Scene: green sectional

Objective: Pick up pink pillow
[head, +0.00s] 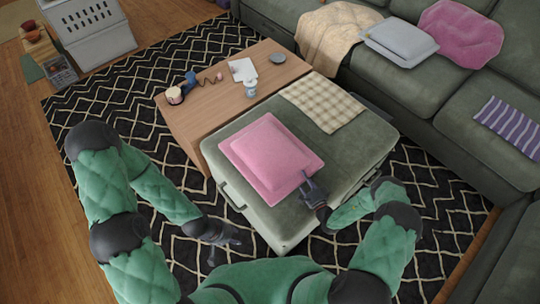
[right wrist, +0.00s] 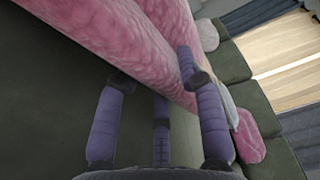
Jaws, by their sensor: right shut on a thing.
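The pink pillow (head: 268,152) lies on the green ottoman (head: 350,155), and its flanged edge fills the upper part of the right wrist view (right wrist: 135,40). My right gripper (head: 307,180) is at the pillow's right front corner and shut on its edge. In the right wrist view its purple fingers (right wrist: 158,85) stand on either side of the pillow's edge, and part of the grip is hidden by the pillow. My left gripper (head: 228,238) hangs low over the patterned rug, apart from the pillow and ottoman. Its fingers are too small and dark to read.
A plaid cloth (head: 324,102) lies on the ottoman behind the pillow. A wooden coffee table (head: 215,100) with small items adjoins the ottoman.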

